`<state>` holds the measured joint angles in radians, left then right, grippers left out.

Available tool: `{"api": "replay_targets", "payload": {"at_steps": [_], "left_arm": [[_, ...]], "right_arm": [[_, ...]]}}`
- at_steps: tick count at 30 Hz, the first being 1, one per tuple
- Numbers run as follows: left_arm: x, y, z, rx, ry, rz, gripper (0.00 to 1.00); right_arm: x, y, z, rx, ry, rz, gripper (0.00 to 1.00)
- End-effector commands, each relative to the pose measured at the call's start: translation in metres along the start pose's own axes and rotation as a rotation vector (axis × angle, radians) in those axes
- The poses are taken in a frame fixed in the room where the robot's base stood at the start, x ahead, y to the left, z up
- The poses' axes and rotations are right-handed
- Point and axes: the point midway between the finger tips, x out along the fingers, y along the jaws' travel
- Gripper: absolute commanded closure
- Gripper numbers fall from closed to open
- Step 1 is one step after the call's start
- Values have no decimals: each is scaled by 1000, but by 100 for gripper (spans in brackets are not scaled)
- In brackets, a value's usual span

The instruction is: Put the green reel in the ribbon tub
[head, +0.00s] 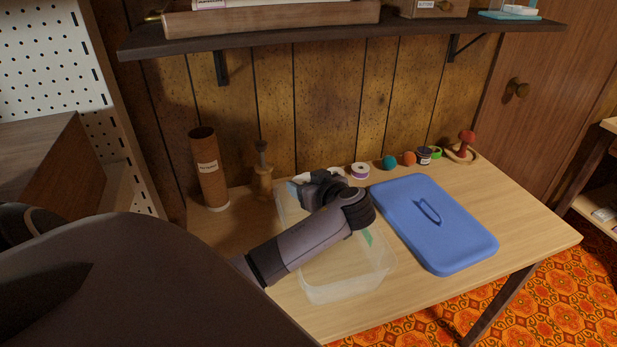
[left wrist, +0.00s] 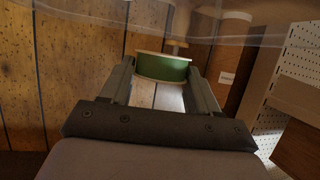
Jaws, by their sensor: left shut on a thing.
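The clear ribbon tub (head: 345,290) stands open on the table, with a small green patch on its side. My left gripper (head: 318,180) reaches over its far left part. In the left wrist view, my left gripper (left wrist: 160,72) is shut on the green reel (left wrist: 160,68), which has pale rims and sits between the two fingers. A see-through edge, apparently of the tub, crosses the top of that view. My arm hides the reel and part of the tub in the head view. I cannot tell how deep the reel sits. My right gripper is out of view.
A blue lid (head: 435,225) with a handle lies right of the tub. A cardboard tube (head: 209,170) and a wooden spindle (head: 262,178) stand at the back left. A white reel (head: 360,171), teal ball (head: 390,162) and orange ball (head: 409,158) line the back. A shelf (head: 330,35) hangs above.

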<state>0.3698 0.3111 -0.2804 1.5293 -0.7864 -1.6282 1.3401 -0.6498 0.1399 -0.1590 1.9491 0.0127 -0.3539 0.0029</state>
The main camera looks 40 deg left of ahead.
Motion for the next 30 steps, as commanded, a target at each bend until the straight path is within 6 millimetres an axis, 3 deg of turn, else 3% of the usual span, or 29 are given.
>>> {"api": "replay_targets", "payload": {"at_steps": [3,16,30], "left_arm": [[10,0,24,4,1,-1,68],[28,0,69,3,0,1,68],[32,1,80,0,-1,2,68]], "right_arm": [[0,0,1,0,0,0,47],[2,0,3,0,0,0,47],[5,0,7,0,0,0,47]]}}
